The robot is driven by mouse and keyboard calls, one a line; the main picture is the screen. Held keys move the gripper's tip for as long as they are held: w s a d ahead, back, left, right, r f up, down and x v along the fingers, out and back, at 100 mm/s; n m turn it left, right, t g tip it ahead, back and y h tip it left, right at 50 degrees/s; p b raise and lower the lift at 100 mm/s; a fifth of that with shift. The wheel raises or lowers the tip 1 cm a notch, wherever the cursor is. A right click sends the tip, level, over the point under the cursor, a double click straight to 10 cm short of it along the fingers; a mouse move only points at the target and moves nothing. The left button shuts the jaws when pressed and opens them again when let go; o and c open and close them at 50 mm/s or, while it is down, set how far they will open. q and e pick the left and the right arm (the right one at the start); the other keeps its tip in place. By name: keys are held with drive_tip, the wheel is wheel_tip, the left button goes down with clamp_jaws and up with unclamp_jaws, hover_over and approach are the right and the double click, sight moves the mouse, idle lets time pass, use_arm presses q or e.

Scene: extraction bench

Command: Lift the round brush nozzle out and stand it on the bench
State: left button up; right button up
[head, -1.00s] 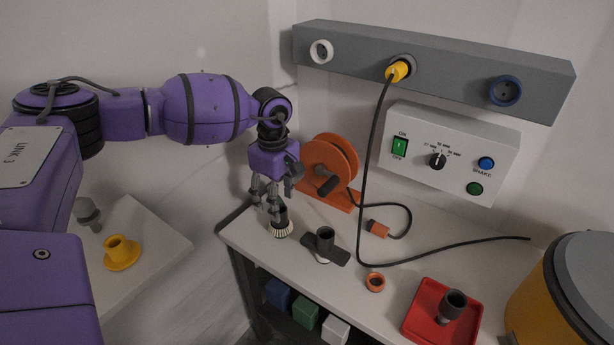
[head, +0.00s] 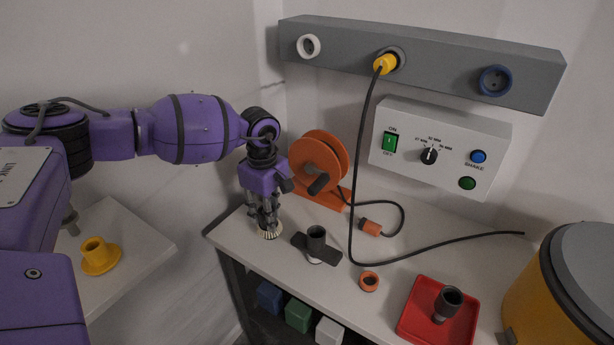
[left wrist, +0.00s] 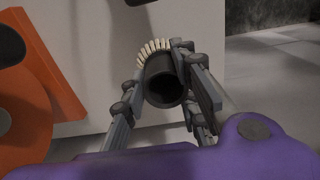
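The round brush nozzle (head: 269,234), a dark tube with a ring of pale bristles, is upright at the bench's (head: 228,237) back left corner. My left gripper (head: 264,218) points down over it, with its fingers on both sides of the tube. In the left wrist view the nozzle's open dark mouth (left wrist: 167,80) lies between the fingertips (left wrist: 166,72), with bristles beyond. The fingers are very close to the tube; I cannot tell whether they press on it. The fingers hide much of the tube in the head view. My right gripper is not in view.
An orange cable reel (head: 322,165) stands just right of the gripper. A dark flat nozzle (head: 316,246), an orange ring (head: 369,282) and a red tray (head: 408,325) holding a dark nozzle (head: 447,303) are farther right. A black cable (head: 440,249) crosses the bench.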

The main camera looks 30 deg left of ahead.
use_arm(q)
drive_tip(key=shift+s+f, duration=0.1)
clamp_jaws()
drive_tip(key=shift+r+p, duration=1.5)
drive_tip(key=shift+r, duration=0.9)
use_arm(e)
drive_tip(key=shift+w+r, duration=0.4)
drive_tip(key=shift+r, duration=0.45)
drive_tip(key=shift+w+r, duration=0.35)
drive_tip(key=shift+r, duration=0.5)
use_arm(q)
drive_tip(key=shift+r, duration=0.15)
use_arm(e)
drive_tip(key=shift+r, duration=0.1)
